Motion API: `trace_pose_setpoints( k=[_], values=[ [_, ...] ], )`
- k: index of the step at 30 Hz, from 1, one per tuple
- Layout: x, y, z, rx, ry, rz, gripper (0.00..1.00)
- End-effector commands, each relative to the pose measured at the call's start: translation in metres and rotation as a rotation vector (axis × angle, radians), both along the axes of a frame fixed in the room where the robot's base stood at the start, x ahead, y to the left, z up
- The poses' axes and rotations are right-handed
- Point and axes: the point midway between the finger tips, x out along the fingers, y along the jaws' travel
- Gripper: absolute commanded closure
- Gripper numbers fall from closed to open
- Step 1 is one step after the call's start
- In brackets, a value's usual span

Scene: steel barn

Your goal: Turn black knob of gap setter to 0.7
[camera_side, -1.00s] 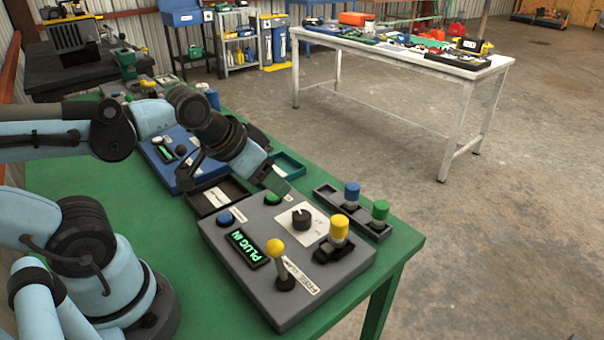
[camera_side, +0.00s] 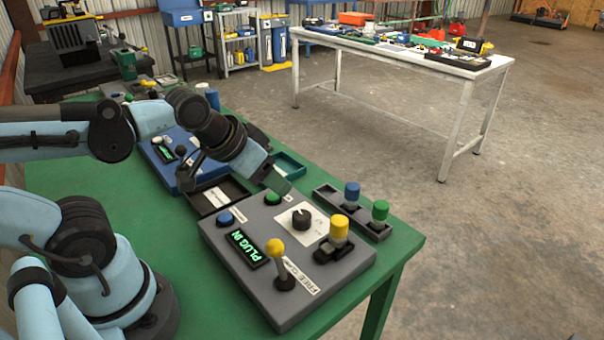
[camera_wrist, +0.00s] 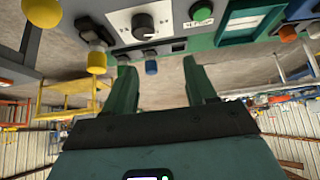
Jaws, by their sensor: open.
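The number the knob points to is too small to read. My gripper (camera_side: 283,186) is above the far edge of the box, near the green button (camera_side: 273,199). In the wrist view my gripper (camera_wrist: 160,82) is open, with nothing between its fingers.
A yellow-topped plug (camera_side: 339,228) and a yellow ball lever (camera_side: 276,248) rise from the box. A blue button (camera_side: 225,218) is at its left. A grey rack (camera_side: 329,194) with blue and green plugs stands beyond it.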

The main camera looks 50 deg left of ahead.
Motion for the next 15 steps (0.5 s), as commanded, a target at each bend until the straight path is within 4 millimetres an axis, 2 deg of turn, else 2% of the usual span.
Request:
trace_pose_setpoints(
  k=[2, 7, 11, 15],
  values=[
    [0.0, 0.0, 0.0, -0.003, 0.003, 0.005, 0.33],
    [0.007, -0.003, 0.007, -0.084, 0.073, 0.117, 0.33],
    [0.018, -0.008, 0.016, -0.201, 0.193, 0.327, 0.33],
    [0.031, -0.014, 0.024, -0.305, 0.334, 0.608, 0.33]
  ],
)
